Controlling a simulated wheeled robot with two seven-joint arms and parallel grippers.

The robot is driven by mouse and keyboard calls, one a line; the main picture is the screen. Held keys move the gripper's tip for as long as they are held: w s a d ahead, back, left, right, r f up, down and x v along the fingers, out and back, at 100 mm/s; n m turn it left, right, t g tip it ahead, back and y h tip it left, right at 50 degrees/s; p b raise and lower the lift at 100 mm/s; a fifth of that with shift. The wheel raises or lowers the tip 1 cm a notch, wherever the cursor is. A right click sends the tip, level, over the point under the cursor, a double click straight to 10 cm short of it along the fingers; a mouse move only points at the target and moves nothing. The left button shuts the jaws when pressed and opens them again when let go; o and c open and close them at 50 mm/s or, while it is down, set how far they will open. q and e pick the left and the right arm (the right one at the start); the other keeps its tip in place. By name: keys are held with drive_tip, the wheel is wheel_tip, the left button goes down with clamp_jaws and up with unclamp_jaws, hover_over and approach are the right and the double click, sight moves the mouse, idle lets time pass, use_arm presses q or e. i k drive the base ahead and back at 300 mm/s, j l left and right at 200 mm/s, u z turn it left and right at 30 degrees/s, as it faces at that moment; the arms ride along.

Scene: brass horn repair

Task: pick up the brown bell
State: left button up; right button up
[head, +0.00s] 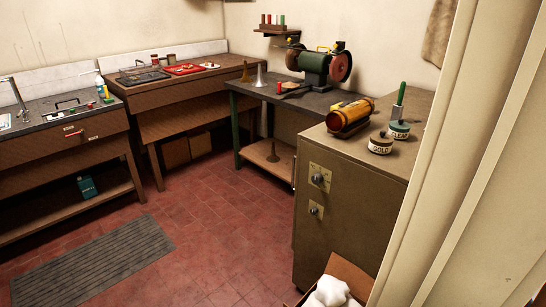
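A small brown bell (245,73) stands wide end down near the corner where the back wooden bench and the dark grinder bench meet. A pale silver-grey bell (260,77) of similar shape stands just to its right. A third bell, dull brown (272,153), stands on the low shelf under the grinder bench. All three look upright and are far off. Neither of my grippers is in view.
A bench grinder (318,65) stands on the dark grinder bench (270,92). A box (350,275) sits low in front. Red tiled floor (215,215) is open centrally.

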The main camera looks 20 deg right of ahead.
sight(273, 158)
drive_tip(key=i+u, duration=0.2)
drive_tip(key=i, duration=2.15)
drive_tip(key=i+j+z, duration=0.1)
drive_tip(key=i+z, duration=0.3)
drive_tip(key=i+j+z, duration=0.25)
drive_tip(key=i+z, duration=0.2)
drive_tip(key=i+j+z, duration=0.4)
drive_tip(key=k, duration=0.05)
